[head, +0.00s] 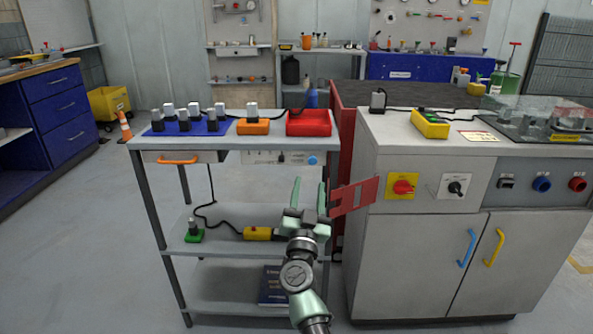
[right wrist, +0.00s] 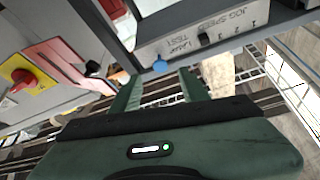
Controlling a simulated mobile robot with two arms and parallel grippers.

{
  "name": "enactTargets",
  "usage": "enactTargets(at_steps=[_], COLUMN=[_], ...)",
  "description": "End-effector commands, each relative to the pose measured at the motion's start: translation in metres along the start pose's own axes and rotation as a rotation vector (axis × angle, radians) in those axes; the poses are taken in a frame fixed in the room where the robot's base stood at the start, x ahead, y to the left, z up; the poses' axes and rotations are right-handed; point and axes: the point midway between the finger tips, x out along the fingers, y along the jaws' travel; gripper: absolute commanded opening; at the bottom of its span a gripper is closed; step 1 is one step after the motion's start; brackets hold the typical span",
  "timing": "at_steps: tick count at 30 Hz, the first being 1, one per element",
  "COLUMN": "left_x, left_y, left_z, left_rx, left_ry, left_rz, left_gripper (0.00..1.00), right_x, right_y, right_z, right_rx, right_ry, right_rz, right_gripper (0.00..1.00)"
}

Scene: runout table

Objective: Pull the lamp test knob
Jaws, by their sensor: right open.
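The lamp test knob (head: 312,160) is a small round blue knob at the right end of the pale panel (head: 268,158) under the cart's top. In the right wrist view the blue knob (right wrist: 160,63) sits beside the printed words "LAMP TEST". My right gripper (head: 309,184) is open and empty, below and in front of the knob. In the right wrist view the two green fingers (right wrist: 159,84) are spread, with the knob just beyond the gap between their tips. I cannot tell that either finger touches it. My left gripper is not in view.
A red slotted plate (head: 355,197) sticks out just right of my right gripper. The grey cabinet (head: 400,250) stands right of the cart. Left of the panel is a drawer with an orange handle (head: 178,160). A black jog speed switch (right wrist: 206,39) is near the knob.

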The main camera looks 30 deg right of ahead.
Motion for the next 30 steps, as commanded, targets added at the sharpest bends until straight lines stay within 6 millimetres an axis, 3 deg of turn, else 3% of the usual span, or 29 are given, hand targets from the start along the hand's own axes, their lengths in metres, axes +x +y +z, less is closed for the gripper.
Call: enactTargets(at_steps=[15, 27, 30], left_x=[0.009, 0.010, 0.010], left_y=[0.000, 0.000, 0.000], left_z=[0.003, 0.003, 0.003], left_rx=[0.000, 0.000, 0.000], left_ry=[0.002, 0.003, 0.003], left_rz=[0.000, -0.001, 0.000], left_gripper=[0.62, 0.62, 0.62], right_x=[0.069, 0.078, 0.078], right_y=[0.001, 0.001, 0.001], right_z=[-0.002, -0.002, -0.002], right_rx=[0.002, 0.001, 0.001], right_ry=[0.005, 0.003, 0.003], right_rz=[0.003, 0.003, 0.003], right_gripper=[0.45, 0.45, 0.17])
